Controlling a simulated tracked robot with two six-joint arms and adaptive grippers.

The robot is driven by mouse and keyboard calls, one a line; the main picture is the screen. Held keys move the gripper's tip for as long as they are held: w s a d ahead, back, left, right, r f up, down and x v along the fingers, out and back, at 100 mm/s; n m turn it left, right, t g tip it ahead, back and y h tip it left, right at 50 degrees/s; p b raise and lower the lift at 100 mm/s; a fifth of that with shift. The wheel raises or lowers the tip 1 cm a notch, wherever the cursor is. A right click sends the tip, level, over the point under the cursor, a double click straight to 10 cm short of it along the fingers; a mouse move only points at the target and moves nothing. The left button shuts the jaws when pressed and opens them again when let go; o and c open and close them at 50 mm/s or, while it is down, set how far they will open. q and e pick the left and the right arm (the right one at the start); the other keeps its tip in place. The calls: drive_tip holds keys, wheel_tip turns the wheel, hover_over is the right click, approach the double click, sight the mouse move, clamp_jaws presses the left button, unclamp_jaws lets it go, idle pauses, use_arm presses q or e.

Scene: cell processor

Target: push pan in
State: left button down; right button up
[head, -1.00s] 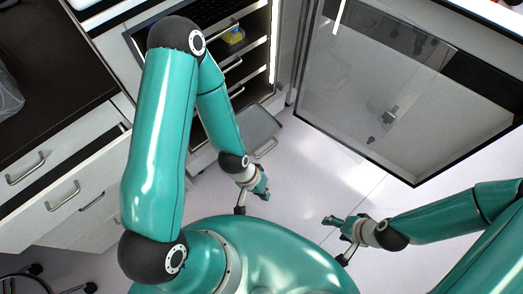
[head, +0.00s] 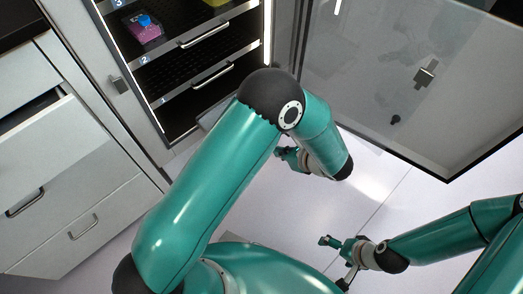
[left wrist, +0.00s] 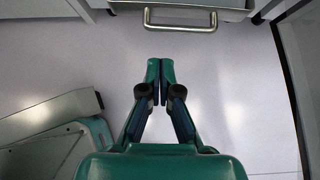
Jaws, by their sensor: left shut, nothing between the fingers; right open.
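The pan (left wrist: 235,5) is a grey tray at the top of the left wrist view, with a metal bar handle (left wrist: 180,28) on its front. In the head view my left arm hides most of it; a grey corner (head: 211,116) shows low in the cabinet opening. My left gripper (head: 280,153) is shut and empty. In the left wrist view its fingertips (left wrist: 160,62) point toward the handle, with a gap of floor between in the picture. My right gripper (head: 326,242) is open and empty, low over the floor at right of centre.
The lit cabinet (head: 175,110) has numbered shelves with handles and a pink item (head: 143,32) with a blue top. Its glass door (head: 400,85) stands wide open on the right. A drawer unit (head: 70,185) stands at left. Pale floor (head: 370,180) is clear between.

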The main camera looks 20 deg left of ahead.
use_arm(q)
drive_tip(key=shift+w+a+r+b+x, duration=0.15)
drive_tip(key=shift+a+r+b+x, duration=0.3)
drive_tip(key=shift+x, duration=1.7)
drive_tip(key=shift+w+a+r+b+x, duration=0.25)
drive_tip(key=shift+b+x, duration=0.35)
drive_tip(key=shift+x, duration=1.5)
drive_tip(key=shift+w+a+r+b+x, duration=0.15)
drive_tip(key=shift+r+b+x, duration=0.3)
drive_tip(key=shift+x, duration=1.7)
use_arm(e)
drive_tip(key=shift+f, duration=1.65)
use_arm(q)
drive_tip(key=shift+a, duration=0.15)
